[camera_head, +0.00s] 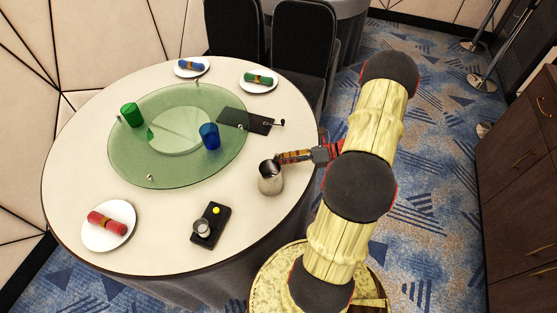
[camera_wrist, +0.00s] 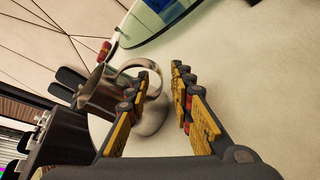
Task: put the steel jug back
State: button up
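The steel jug (camera_head: 270,179) stands upright on the cream table, near its right edge in the head view. In the wrist view the jug (camera_wrist: 155,119) shows large, with its curved handle towards my fingers. My gripper (camera_head: 282,158) reaches in from the right, close beside the jug's upper part. In the wrist view my gripper (camera_wrist: 162,78) is open, with a clear gap between its two fingers. The left finger overlaps the jug and part of its handle; I cannot tell whether it touches.
A green glass turntable (camera_head: 178,178) carries a green cup (camera_head: 131,115) and a blue cup (camera_head: 210,136). A black board (camera_head: 245,121) lies across its edge. A small black tray (camera_head: 211,227) is left of the jug. Several plates hold rolled napkins. Chairs (camera_head: 303,40) stand behind.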

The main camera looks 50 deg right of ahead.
jog(key=p+v, duration=0.2)
jog(key=v, duration=0.8)
jog(key=shift+s+d+p, duration=0.1)
jog(key=shift+s+p, duration=0.05)
jog(key=shift+p, duration=0.25)
jog(key=w+a+r+n+g+h, duration=0.1)
jog(key=w+a+r+n+g, duration=0.3)
jog(key=a+r+n, duration=0.55)
jog(key=w+a+r+n+g+h, duration=0.2)
jog(key=a+r+n+g, duration=0.3)
jog(key=a+r+n, duration=0.4)
jog(key=s+a+r+n+t+h, duration=0.1)
jog(key=s+a+r+n+h, duration=0.2)
jog(key=a+r+n, duration=0.3)
jog(key=s+a+r+n+t+h, duration=0.2)
jog(key=a+r+n, duration=0.4)
jog(key=a+n, duration=0.5)
jog(key=shift+s+a+n+t+h, duration=0.25)
jog(key=shift+s+n+h, duration=0.4)
jog(key=shift+s, duration=0.75)
jog(key=shift+r, duration=0.1)
